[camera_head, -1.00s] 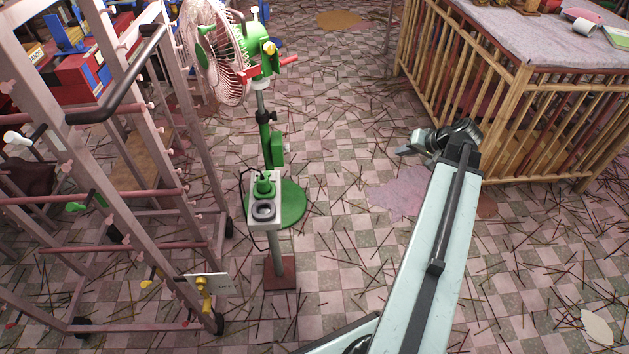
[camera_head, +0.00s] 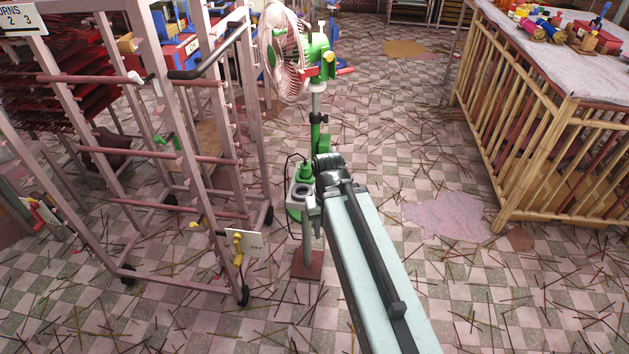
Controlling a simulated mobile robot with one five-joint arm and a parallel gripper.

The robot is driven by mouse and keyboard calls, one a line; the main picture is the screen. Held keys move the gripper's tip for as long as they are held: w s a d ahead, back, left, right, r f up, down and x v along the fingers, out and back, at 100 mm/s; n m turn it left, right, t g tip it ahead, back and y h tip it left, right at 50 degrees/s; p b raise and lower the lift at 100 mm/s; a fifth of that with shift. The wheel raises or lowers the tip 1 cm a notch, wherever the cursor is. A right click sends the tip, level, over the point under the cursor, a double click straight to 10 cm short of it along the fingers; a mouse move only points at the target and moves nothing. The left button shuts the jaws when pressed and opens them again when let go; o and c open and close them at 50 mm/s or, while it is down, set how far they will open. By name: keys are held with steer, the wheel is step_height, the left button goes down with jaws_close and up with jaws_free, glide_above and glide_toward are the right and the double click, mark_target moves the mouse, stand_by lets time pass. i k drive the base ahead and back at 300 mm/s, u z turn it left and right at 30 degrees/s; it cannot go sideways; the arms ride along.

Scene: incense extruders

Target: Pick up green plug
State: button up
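The green plug (camera_head: 306,171) sits upright at the back of a small pale stand top (camera_head: 294,197), beside a dark ring-shaped hole nearer to me. The stand is on a post with a reddish square base (camera_head: 307,264). My gripper (camera_head: 312,212) is at the right front edge of the stand top, just below and to the right of the plug. It partly covers the stand and its post. It looks apart from the plug. The fingers are small and seen from behind, so their opening is unclear.
A green and white pedestal fan (camera_head: 285,52) stands just behind the stand. A pink metal rack (camera_head: 181,130) with pegs is close on the left. A bamboo-sided table (camera_head: 546,135) is at the right.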

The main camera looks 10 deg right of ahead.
mark_target(305, 173)
steer(key=k, duration=0.4)
steer(key=u, duration=3.4)
steer(key=k, duration=1.1)
steer(key=z, duration=1.7)
steer(key=i, duration=1)
